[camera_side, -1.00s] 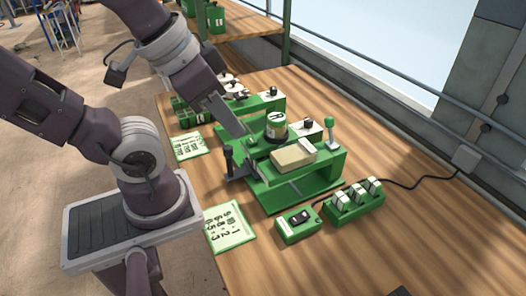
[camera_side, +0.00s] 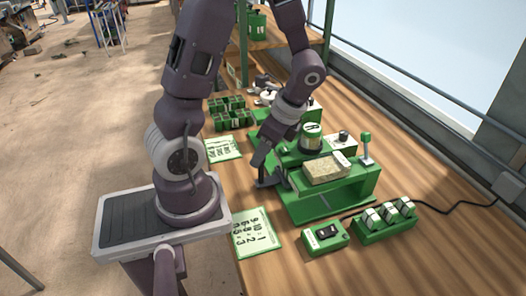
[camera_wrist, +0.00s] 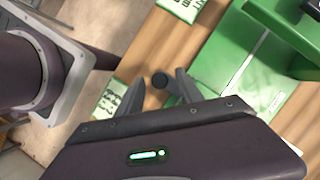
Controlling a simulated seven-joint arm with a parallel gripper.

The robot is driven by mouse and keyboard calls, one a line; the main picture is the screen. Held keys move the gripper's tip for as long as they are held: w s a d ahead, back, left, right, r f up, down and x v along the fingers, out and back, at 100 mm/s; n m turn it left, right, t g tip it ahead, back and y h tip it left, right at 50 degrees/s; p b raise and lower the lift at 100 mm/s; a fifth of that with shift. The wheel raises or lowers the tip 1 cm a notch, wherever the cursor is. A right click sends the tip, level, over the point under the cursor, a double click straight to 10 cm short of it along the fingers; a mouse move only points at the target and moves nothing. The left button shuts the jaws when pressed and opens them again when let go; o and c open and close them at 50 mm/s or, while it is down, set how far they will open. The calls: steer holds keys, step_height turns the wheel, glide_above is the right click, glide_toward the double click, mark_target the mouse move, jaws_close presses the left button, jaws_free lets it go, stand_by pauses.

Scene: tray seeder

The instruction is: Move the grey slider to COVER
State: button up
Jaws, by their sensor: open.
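No COVER marking is legible.
A switch box (camera_side: 325,235) and a green block with white knobs (camera_side: 385,220) stand in front. Printed cards (camera_side: 256,233) lie at left.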

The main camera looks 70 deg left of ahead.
steer(key=shift+f, duration=0.15)
jaws_close()
stand_by(1.4)
